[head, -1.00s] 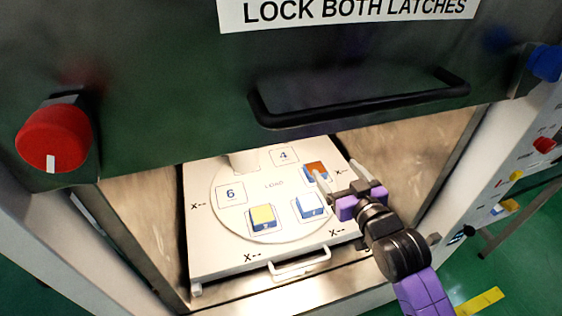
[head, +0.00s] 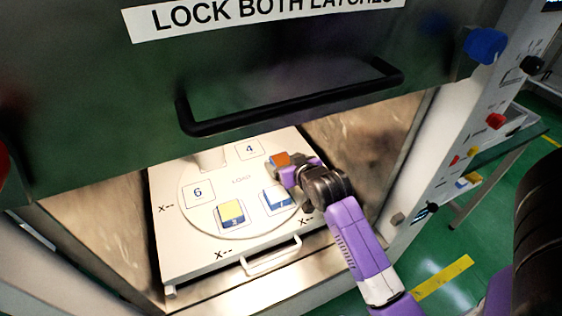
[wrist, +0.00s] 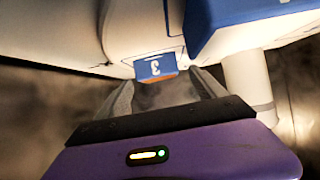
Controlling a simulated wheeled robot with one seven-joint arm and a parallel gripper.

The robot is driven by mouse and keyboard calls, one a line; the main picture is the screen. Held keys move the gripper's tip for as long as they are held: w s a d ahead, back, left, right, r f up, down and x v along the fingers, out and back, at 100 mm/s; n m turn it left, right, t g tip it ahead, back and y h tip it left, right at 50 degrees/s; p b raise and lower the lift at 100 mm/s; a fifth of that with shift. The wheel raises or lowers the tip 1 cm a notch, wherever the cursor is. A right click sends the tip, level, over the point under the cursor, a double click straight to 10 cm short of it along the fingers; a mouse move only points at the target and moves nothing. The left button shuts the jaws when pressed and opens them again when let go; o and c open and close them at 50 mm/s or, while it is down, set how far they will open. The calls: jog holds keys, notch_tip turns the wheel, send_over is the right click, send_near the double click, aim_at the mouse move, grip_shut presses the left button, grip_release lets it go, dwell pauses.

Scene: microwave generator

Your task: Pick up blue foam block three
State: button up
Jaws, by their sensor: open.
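Blue foam block three (wrist: 155,67) shows its blue face with a white 3 in the wrist view, just ahead of the space between my two fingers. In the head view an orange-topped block (head: 280,159), apparently the same one, sits at the right of the round plate. My gripper (wrist: 160,86) is open around empty space; whether a finger touches the block I cannot tell. In the head view my gripper (head: 292,174) is close beside that block, its fingers mostly hidden by the wrist.
A white-topped blue block (head: 277,200) and a yellow-topped blue block (head: 231,214) sit on the round plate (head: 240,180). The chamber walls and the raised door with its black handle (head: 290,100) surround the opening. A pale post (wrist: 248,85) stands close right of my fingers.

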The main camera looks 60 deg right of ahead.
aim_at(281, 159)
jog(key=shift+x, duration=1.6)
jog(key=c, duration=1.4)
jog(key=shift+r, duration=0.15)
